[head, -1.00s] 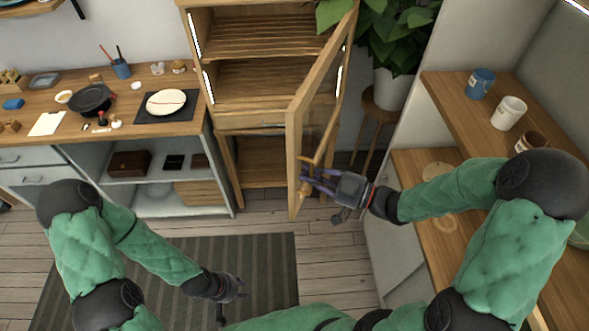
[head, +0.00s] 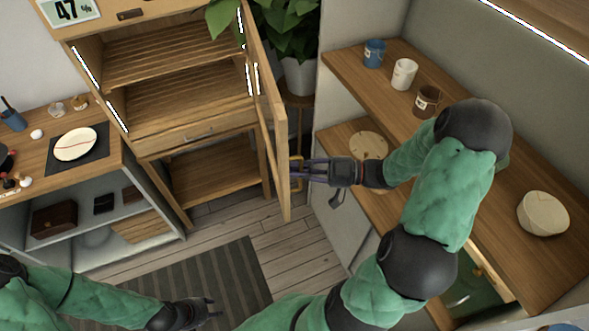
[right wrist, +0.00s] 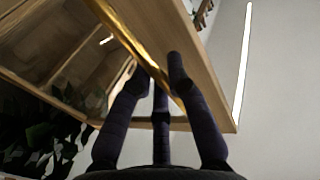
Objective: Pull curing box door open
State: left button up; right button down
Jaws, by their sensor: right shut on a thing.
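The curing box (head: 170,118) is a tall wooden cabinet with slatted shelves and lit strips, at the upper left of the head view. Its door (head: 264,110) stands wide open, swung out to the right and seen nearly edge-on. My right gripper (head: 300,173) is shut on the gold door handle (head: 296,174) on the door's outer face. In the right wrist view the dark fingers reach around the long gold handle (right wrist: 140,50), beside the wooden frame. My left gripper (head: 212,308) is low over the floor mat, its fingers apart and empty.
A counter with a plate (head: 75,144) stands left of the box. A leafy plant (head: 285,40) is behind the door. A wooden bench (head: 390,95) with cups and a bowl (head: 542,213) lies to the right. A striped mat (head: 220,275) covers the floor.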

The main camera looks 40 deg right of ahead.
jog(key=c, duration=1.2)
grip_release()
jog(key=shift+r, duration=0.15)
notch_tip(320, 180, up, 10)
jog(key=shift+f, duration=0.1)
